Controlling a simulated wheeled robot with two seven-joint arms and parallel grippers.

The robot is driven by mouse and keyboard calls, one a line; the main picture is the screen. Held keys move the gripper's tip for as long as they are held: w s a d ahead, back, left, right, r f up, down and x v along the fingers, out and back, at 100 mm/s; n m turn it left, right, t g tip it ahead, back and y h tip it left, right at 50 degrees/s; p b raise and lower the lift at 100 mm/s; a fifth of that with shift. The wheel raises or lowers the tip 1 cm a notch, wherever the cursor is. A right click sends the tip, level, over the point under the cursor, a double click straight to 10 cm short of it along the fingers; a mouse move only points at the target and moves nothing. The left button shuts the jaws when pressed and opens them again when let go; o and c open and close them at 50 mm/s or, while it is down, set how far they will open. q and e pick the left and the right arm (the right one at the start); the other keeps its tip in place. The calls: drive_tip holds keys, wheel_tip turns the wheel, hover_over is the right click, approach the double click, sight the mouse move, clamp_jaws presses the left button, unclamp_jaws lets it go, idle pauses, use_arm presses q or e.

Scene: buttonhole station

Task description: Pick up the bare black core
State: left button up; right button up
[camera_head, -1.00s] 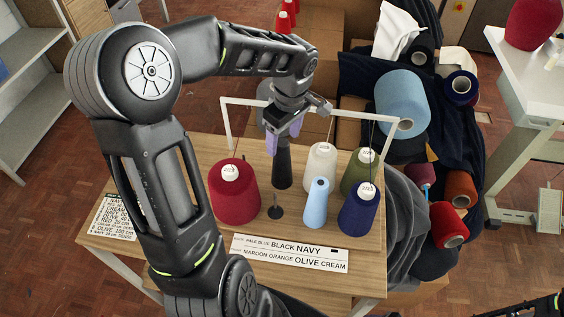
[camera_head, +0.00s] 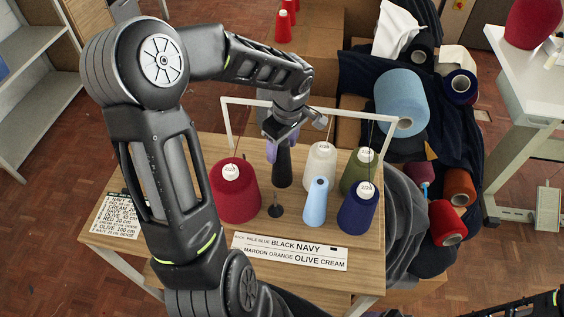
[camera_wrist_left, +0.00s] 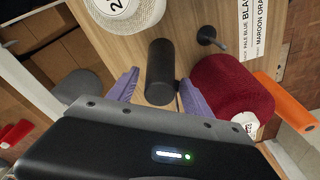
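The bare black core (camera_head: 283,168) stands upright on the wooden table, behind the small black spindle and between the maroon and cream cones. It also shows in the left wrist view (camera_wrist_left: 160,68). My left gripper (camera_head: 279,147) is above it, pointing down, with its purple fingers at the core's upper part. In the left wrist view the fingers (camera_wrist_left: 160,92) are apart, one on each side of the core, with gaps visible. The gripper is open and holds nothing. My right gripper is out of view.
Maroon (camera_head: 235,195), cream (camera_head: 320,168), pale blue (camera_head: 316,203), olive (camera_head: 360,173) and navy (camera_head: 357,210) cones stand around the core. The small black spindle (camera_head: 275,207) is in front. A white frame (camera_head: 228,125) spans the table's back. A label strip (camera_head: 290,252) lies at the front.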

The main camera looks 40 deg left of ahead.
use_arm(q)
clamp_jaws()
idle(0.4)
